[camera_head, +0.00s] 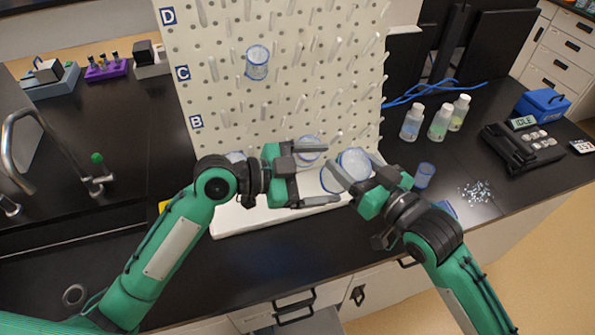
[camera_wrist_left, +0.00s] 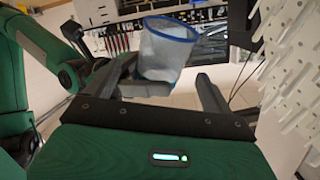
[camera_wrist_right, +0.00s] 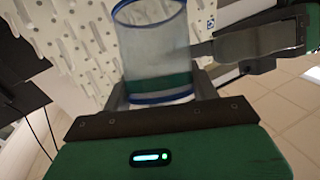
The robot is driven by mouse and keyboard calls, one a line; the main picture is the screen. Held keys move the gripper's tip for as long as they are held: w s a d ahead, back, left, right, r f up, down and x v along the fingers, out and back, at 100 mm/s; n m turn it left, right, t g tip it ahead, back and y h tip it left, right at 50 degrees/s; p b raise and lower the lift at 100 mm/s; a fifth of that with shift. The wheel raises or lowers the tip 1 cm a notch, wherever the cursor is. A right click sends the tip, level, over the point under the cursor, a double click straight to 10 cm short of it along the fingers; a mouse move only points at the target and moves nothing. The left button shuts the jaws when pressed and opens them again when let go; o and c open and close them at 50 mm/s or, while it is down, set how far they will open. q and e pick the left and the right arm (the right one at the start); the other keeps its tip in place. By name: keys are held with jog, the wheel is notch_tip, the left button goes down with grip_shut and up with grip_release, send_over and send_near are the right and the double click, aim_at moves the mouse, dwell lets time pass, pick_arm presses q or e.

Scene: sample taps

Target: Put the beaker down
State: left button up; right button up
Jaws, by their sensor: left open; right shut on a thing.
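The beaker (camera_head: 355,162) is clear with a blue rim. My right gripper (camera_head: 346,172) is shut on it, low in front of the pegboard (camera_head: 285,100). In the right wrist view the beaker (camera_wrist_right: 155,50) stands between the fingers, with a blue ring near its bottom. My left gripper (camera_head: 334,174) is open, its fingertips pointing at the beaker from the left. In the left wrist view the beaker (camera_wrist_left: 165,48) shows just beyond and between the open fingers; its lower end is partly hidden by a finger. I cannot tell whether the left fingers touch it.
Another beaker (camera_head: 257,62) hangs on the pegboard, and one (camera_head: 308,150) is low by the board. A small blue cup (camera_head: 424,174) and several glinting bits (camera_head: 477,191) lie right on the dark counter (camera_head: 300,250). Bottles (camera_head: 440,122) stand behind. The front counter is clear.

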pick_arm(q)
jog(key=x, duration=0.4)
jog(key=shift+d, duration=0.15)
jog(key=c, duration=1.1)
jog(key=shift+o, duration=0.2)
pick_arm(e)
jog(key=o, duration=1)
jog(key=shift+o, duration=0.2)
